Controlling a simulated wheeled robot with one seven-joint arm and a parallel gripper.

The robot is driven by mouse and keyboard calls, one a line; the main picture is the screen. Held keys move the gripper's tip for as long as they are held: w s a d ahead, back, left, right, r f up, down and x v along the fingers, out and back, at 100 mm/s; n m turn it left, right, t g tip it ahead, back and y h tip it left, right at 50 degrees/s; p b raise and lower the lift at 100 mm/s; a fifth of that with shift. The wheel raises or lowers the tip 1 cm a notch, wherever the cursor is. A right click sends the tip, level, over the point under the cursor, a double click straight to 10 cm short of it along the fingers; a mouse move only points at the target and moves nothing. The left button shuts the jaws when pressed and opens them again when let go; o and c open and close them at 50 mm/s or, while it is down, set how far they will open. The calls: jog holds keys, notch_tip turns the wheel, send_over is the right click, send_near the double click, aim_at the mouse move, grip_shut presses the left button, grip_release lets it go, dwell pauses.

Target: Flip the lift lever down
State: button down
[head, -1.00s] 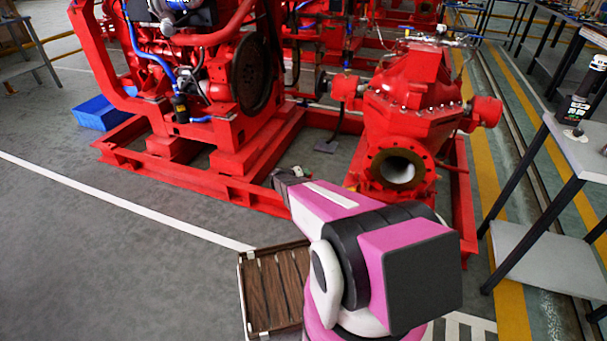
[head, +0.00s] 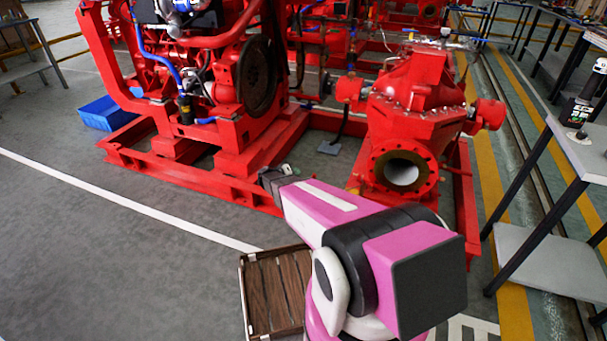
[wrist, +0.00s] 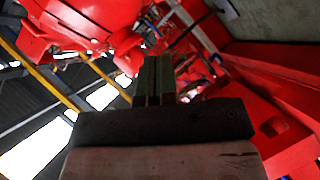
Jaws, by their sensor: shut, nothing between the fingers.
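I cannot pick out the lift lever for certain in either view. A thin upright rod with a grey plate at its foot (head: 330,147) stands between the engine and the pump, but I cannot tell whether it is the lever. My gripper (wrist: 154,75) is shut and empty in the wrist view, its fingers side by side and pointing toward blurred red machinery. In the head view my pink and black arm reaches left and away; its dark end is in front of the red base frame. The fingertips are too small there to judge any contact.
The red engine (head: 232,85) and red pump (head: 412,100) stand on a red base frame (head: 200,178). A slatted wooden pallet (head: 272,290) lies near my arm. A blue box (head: 103,113) is at the left, tables at the right.

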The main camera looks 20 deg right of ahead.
jog(key=shift+v, duration=2.7)
jog(key=shift+f, duration=0.1)
jog(key=s+r+g+y, duration=0.2)
jog(key=s+r+y, duration=0.2)
jog(key=s, duration=0.4)
jog(key=s+r+g+y, duration=0.2)
jog(key=s+r+y, duration=0.2)
jog(key=s, duration=0.4)
jog(key=s+r+n+g+y, duration=0.1)
jog(key=s+r+y, duration=0.3)
jog(key=s, duration=0.5)
notch_tip(320, 180, up, 2)
jog(key=shift+a+g+y, duration=0.4)
jog(key=shift+a+g, duration=0.1)
jog(key=shift+w, duration=0.1)
